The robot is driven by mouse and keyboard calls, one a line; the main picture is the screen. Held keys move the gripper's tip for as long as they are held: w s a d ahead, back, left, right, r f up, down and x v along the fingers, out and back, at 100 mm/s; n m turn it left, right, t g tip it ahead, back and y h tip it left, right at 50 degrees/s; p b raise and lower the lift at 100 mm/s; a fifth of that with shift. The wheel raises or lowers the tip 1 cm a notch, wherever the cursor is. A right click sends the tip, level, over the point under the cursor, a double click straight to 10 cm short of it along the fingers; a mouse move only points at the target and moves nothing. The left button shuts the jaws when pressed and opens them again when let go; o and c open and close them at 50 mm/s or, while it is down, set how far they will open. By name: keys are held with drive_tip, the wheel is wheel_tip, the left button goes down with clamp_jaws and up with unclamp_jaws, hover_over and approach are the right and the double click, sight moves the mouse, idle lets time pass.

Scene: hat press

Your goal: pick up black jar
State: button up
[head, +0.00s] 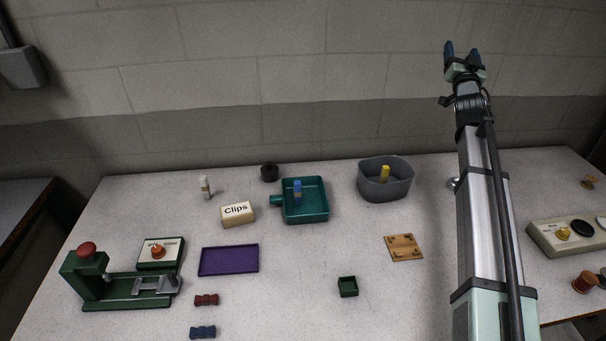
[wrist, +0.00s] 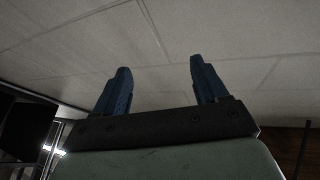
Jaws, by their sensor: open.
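My gripper (head: 461,50) is raised high on the right, well above the table and far from the jar. Its two blue fingers are apart with nothing between them. The wrist view shows the open fingers (wrist: 158,88) against the wall or ceiling panels, and the jar is not in that view.
A grey bin (head: 400,190) is to the right. A green press (head: 90,279) stands front left.

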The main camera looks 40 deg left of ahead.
drive_tip(key=s+a+f+n+g, duration=0.1)
drive_tip(key=s+a+f+n, duration=0.2)
drive_tip(key=a, duration=0.4)
drive_tip(key=s+a+f+n+g, duration=0.2)
drive_tip(key=s+a+f+n, duration=0.2)
drive_tip(key=a, duration=0.3)
drive_tip(key=s+a+f+n+g, duration=0.1)
drive_tip(key=s+a+f+n, duration=0.2)
drive_tip(key=s+a+n, duration=0.2)
drive_tip(key=shift+s+a+f+n+y, duration=0.2)
drive_tip(key=shift+s+a, duration=0.1)
drive_tip(key=shift+a, duration=0.15)
drive_tip(key=shift+s+a+f+n+y, duration=0.15)
drive_tip(key=shift+s+a, duration=0.1)
drive_tip(key=shift+a, duration=0.2)
drive_tip(key=n+g+h, duration=0.4)
drive_tip(key=n+h, duration=0.1)
drive_tip(key=n, duration=2.1)
approach(268, 172)
drive_tip(key=x, duration=0.6)
drive_tip(key=shift+a+r, duration=0.2)
drive_tip(key=shift+r, duration=0.1)
drive_tip(key=shift+f+x, duration=0.1)
drive_tip(key=shift+x, duration=1.45)
drive_tip(key=shift+f+x, duration=0.15)
drive_tip(key=shift+x, duration=1.35)
drive_tip(key=shift+d, duration=0.15)
